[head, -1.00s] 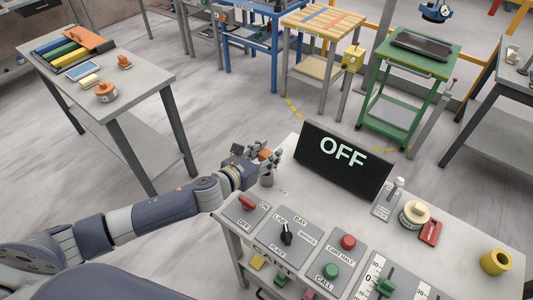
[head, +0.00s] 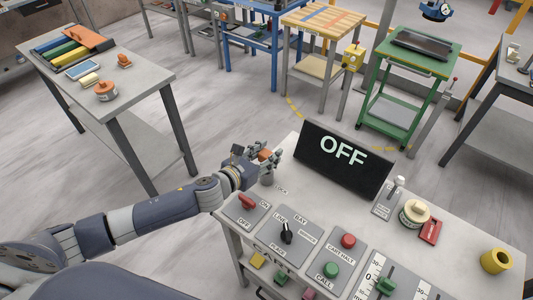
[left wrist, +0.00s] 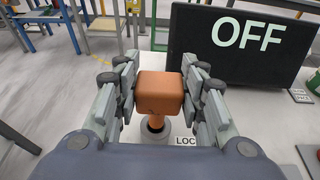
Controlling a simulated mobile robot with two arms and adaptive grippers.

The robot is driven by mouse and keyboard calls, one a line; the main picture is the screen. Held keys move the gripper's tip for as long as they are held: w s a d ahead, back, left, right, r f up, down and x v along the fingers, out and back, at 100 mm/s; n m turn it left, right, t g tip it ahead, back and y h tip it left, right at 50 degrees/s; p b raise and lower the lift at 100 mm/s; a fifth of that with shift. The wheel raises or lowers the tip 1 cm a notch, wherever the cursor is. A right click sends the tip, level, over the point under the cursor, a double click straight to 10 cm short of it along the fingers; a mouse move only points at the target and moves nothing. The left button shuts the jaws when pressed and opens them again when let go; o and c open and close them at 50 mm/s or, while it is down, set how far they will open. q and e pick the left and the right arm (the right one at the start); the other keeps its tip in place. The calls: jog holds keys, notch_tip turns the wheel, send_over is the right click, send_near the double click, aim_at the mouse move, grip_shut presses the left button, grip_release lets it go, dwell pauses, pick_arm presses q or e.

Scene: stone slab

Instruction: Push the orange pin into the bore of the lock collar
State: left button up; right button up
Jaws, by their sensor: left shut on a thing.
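The orange pin (left wrist: 160,92) has a blocky head and a narrower shaft below it. My left gripper (left wrist: 160,95) is shut on the head, with fingers on both sides. In the head view the left gripper (head: 264,157) is at the left back of the slab, with the orange pin (head: 265,155) between its fingers. The grey lock collar (head: 267,178) stands upright just below it. In the left wrist view the shaft reaches down at the collar (left wrist: 146,138), which the pin partly hides. I cannot tell how deep the tip is in the bore. My right gripper is out of view.
The black OFF display (head: 343,162) stands behind and right of the collar. The slab between collar and display is clear.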

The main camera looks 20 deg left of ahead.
pick_arm(q)
jog(key=shift+f+b, duration=0.65)
jog(key=shift+f, duration=0.2)
jog(key=shift+f+b, duration=1.2)
jog(key=shift+f, duration=0.4)
jog(key=o, duration=1.3)
jog(key=shift+v, duration=6.05)
